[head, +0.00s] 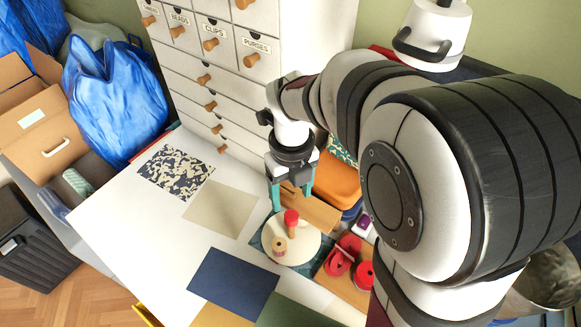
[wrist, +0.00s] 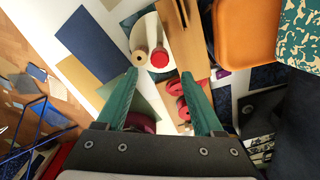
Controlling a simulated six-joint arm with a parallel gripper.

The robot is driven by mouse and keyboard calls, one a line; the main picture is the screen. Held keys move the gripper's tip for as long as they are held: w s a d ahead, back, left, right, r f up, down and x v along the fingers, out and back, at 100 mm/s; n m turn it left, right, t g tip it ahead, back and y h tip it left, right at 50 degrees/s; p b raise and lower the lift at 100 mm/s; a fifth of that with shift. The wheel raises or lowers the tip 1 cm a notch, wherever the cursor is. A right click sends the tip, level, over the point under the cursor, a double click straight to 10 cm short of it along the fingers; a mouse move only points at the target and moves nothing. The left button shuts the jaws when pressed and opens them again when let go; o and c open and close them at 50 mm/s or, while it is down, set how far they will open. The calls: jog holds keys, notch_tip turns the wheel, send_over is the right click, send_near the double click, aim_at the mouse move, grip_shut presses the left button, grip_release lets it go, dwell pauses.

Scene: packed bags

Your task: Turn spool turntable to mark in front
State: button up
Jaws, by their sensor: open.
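The spool turntable (head: 306,239) is a round cream disc on a dark teal mat. A peg with a red knob (head: 291,217) stands upright on it, and a tan wooden spool (head: 279,246) stands near its front left. In the wrist view the red knob (wrist: 159,58) and the spool (wrist: 140,57) are side by side, with the cream disc (wrist: 149,27) beyond them. My gripper (head: 291,192) is open and empty, its teal fingers pointing down above the turntable's far side. In the wrist view the knob lies between the fingertips (wrist: 159,73). I cannot make out a mark.
A wooden board (head: 316,211) lies close behind the turntable. Red spools (head: 346,247) sit on a wooden tray at its right. An orange case (head: 338,186) stands behind. Flat cloth pieces, including a navy one (head: 233,283), lie left and in front. Drawers (head: 205,75) rise at the back.

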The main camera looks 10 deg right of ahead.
notch_tip(320, 180, up, 8)
jog(key=shift+r, duration=0.25)
jog(key=s+f+n+y, duration=0.1)
jog(key=s+f+n, duration=0.1)
jog(key=s+n, duration=0.8)
jog(key=s+f+n, duration=0.2)
jog(key=s+n, duration=0.7)
jog(key=n, duration=0.7)
jog(key=shift+s+f+n+y, duration=0.2)
jog(key=shift+s+n+y, duration=0.2)
